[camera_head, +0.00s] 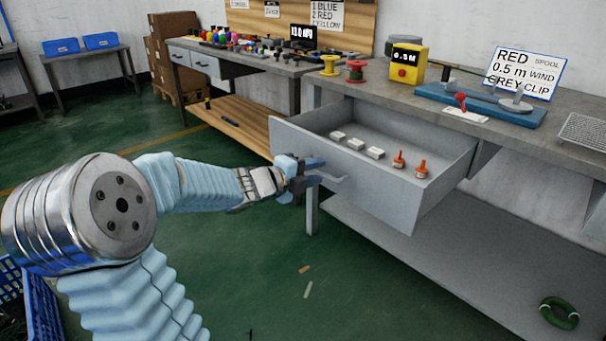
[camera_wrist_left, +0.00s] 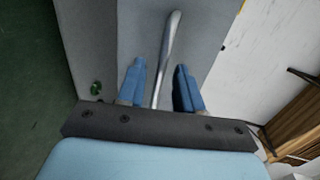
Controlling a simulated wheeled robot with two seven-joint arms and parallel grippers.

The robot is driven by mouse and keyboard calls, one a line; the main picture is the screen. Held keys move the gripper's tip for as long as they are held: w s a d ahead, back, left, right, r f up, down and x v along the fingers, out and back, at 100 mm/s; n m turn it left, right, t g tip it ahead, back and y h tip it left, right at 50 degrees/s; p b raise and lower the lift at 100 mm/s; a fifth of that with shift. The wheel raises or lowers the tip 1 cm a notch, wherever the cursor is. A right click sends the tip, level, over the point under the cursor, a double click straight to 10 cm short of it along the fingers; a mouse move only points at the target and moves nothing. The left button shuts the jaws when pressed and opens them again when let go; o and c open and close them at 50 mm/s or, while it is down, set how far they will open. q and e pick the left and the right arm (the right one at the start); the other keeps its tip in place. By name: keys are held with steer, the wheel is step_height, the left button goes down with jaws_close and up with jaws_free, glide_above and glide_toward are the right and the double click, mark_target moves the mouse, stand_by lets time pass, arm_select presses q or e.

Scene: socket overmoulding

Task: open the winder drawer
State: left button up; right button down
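The winder drawer (camera_head: 385,192) is a grey metal drawer under the right-hand bench, and it stands pulled out with its inside showing. Its bar handle (camera_head: 335,179) is on the front panel. My left gripper (camera_head: 312,171) is at the handle. In the left wrist view the handle (camera_wrist_left: 168,50) runs between the two blue fingers of the left gripper (camera_wrist_left: 160,85), with a visible gap on each side, so the fingers are apart around it. The drawer front (camera_wrist_left: 135,25) fills the middle of that view. My right gripper is not in view.
Inside the drawer lie several white pieces (camera_head: 356,144) and two orange-red items (camera_head: 399,160). The bench top holds spools (camera_head: 356,71), a yellow meter (camera_head: 407,64) and a blue winder base (camera_head: 480,103). A lower shelf (camera_head: 430,260) lies below. The green floor before the drawer is mostly clear.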

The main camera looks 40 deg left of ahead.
arm_select(q)
steer(key=p+v, duration=0.2)
steer(key=v, duration=1.1)
steer(key=shift+s, duration=0.25)
steer(key=shift+r, duration=0.1)
